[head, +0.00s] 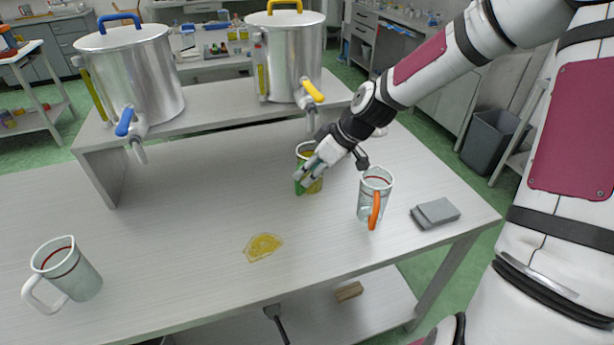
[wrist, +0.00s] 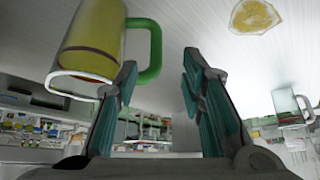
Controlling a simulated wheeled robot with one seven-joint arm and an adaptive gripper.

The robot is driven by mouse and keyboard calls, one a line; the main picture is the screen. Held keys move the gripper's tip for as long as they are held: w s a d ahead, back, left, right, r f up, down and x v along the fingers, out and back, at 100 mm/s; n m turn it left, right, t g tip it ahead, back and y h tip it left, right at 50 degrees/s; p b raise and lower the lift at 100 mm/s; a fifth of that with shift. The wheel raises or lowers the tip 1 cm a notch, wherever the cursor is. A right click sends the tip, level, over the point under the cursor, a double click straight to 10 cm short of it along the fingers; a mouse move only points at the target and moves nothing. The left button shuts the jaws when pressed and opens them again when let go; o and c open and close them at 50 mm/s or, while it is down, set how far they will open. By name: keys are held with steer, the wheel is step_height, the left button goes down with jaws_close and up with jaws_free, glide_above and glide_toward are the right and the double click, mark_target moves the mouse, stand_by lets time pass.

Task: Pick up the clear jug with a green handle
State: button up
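The clear jug with a green handle (head: 316,187) stands on the steel table below the yellow-tapped tank, with yellow-green liquid in it. My gripper (head: 305,174) is in front of it in the head view and hides part of its body and handle. In the wrist view the jug (wrist: 92,35) appears upside down at upper left, its green handle (wrist: 155,50) reaching into the space between the fingertips. My gripper (wrist: 160,65) is open there, its two fingers apart. The left finger overlaps the jug's edge; I cannot tell whether it touches.
A jug with an orange handle (head: 372,186) stands close by on the right, near grey pads (head: 436,213). A yellow puddle (head: 263,247) lies in front. A white-handled jug (head: 75,275) stands at left. Two steel tanks (head: 135,75) (head: 290,50) sit on a raised shelf behind.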

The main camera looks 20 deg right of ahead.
mark_target(298, 193)
steer(key=shift+d+b+x, duration=0.15)
steer(key=shift+b+x, duration=0.1)
steer(key=shift+x, duration=1.65)
steer(key=shift+d+b+x, duration=0.1)
steer(key=shift+b+x, duration=0.1)
steer(key=shift+x, duration=1.75)
steer(key=shift+w, duration=0.15)
jaws_close()
